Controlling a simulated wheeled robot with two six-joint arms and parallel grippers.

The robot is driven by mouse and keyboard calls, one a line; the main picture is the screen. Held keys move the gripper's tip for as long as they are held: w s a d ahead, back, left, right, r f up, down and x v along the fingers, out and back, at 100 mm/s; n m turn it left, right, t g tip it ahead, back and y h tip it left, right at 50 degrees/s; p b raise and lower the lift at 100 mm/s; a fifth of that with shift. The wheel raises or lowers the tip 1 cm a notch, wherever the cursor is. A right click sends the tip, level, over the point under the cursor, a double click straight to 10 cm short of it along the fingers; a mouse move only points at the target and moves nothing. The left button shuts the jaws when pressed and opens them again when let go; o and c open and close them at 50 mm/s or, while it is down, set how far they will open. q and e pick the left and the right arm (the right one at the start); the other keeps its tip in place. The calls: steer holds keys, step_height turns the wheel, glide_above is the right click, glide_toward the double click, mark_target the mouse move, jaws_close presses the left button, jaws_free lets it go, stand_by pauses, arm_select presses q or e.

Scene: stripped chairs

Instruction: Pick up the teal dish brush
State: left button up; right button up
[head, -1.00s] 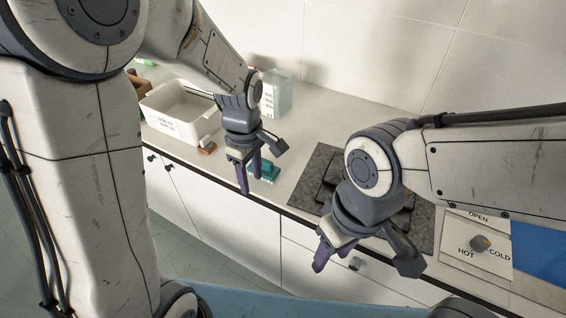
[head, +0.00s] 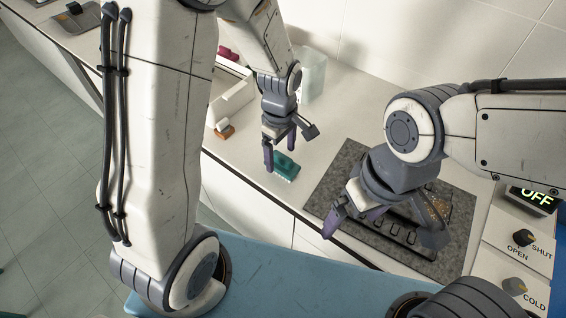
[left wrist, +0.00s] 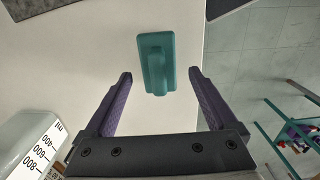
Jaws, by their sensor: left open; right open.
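The teal dish brush (head: 286,167) lies on the white counter near its front edge. In the left wrist view the brush (left wrist: 156,63) has a teal block with a raised handle. It lies ahead of my left gripper's fingertips, roughly centred between the two purple fingers. My left gripper (left wrist: 161,76) is open and empty; in the head view the left gripper (head: 280,158) hangs just left of the brush and above the counter. My right gripper (head: 345,222) is open near the counter's front edge, in front of the dark stone slab, away from the brush.
A clear measuring container (head: 312,76) stands behind the brush. A small brown-and-white brush (head: 224,131) and a white tub (head: 236,98) are to the left. A dark stone slab (head: 325,190) lies right of the brush. Knob panels (head: 515,255) are at the right.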

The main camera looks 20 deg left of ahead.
mark_target(280, 154)
arm_select(q)
step_height(280, 154, down, 4)
steer(key=shift+w+a+f+p, duration=0.15)
steer(key=shift+p, duration=0.15)
steer(key=c, duration=1.4)
steer(key=shift+r, duration=0.55)
steer(key=r, duration=0.2)
steer(key=d+r+b, duration=0.1)
steer(key=shift+s+d+r, duration=0.15)
steer(key=shift+s+r, duration=0.05)
steer(key=shift+r, duration=0.15)
steer(key=s+d+r, duration=0.1)
steer(key=d+r, duration=0.1)
steer(key=d, duration=0.1)
steer(key=s+d+r+b, duration=0.1)
steer(key=s+d+r, duration=0.1)
steer(key=d, duration=0.1)
steer(key=s+d+r, duration=0.1)
steer(key=d+r, duration=0.1)
steer(key=d, duration=0.1)
steer(key=shift+s+d+r, duration=0.15)
steer(key=shift+s, duration=0.1)
